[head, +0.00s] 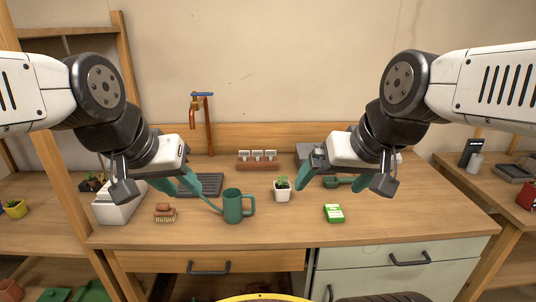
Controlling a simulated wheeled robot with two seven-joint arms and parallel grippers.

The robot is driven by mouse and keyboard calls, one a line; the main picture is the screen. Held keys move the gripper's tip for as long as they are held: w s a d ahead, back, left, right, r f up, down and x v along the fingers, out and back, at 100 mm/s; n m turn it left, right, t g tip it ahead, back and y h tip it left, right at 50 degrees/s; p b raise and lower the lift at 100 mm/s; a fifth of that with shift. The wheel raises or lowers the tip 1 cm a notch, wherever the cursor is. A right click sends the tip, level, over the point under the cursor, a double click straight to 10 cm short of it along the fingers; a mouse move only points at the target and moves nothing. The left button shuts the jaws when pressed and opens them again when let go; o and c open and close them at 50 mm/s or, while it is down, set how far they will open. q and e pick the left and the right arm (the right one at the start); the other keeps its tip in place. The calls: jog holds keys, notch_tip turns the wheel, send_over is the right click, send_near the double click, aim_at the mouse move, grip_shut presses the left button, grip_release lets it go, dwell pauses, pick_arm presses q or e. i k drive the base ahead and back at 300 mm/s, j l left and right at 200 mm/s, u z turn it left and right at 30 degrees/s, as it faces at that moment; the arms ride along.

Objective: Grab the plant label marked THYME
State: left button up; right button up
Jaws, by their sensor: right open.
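Several small white plant labels (257,154) stand upright in a row in a reddish-brown holder (257,166) at the back middle of the bench. Their lettering is too small to read, so I cannot tell which is THYME. My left gripper (180,186) hangs left of and nearer than the labels, above the bench, its green fingers apart and empty. My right gripper (323,183) hangs to the right of the labels, open and empty. Neither gripper touches the labels.
A green watering can (233,207), a potted plant (282,190) and a green-and-white packet (333,213) stand in front of the labels. A brush (165,213) and white bin (108,211) are left. A copper tap (209,125) rises behind. The front right bench is clear.

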aim_at(243, 153)
jog(key=i+j+u, duration=0.1)
jog(key=i+u, duration=0.55)
jog(key=u, duration=0.2)
